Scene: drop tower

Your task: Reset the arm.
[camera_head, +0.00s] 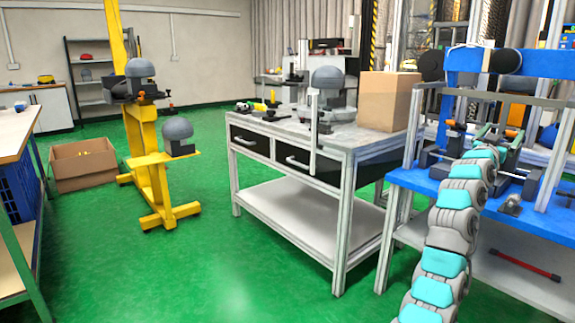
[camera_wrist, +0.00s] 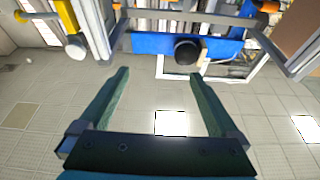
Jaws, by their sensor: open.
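My arm (camera_head: 448,235), grey with teal bands, rises from the bottom right of the head view in front of the blue-topped bench. My gripper (camera_wrist: 160,76) shows in the wrist view with its two dark green fingers wide apart and nothing between them. In the head view its end is small and hard to make out against the tower frame. The wrist view faces up towards the tiled ceiling (camera_wrist: 95,120).
A blue crossbeam (camera_head: 535,63) with black round pads spans the tower over the bench (camera_head: 530,207); it also shows beyond my fingers (camera_wrist: 150,43). A drawer table (camera_head: 300,161) with a cardboard box (camera_head: 388,100) stands left of my arm. Green floor (camera_head: 210,265) is clear.

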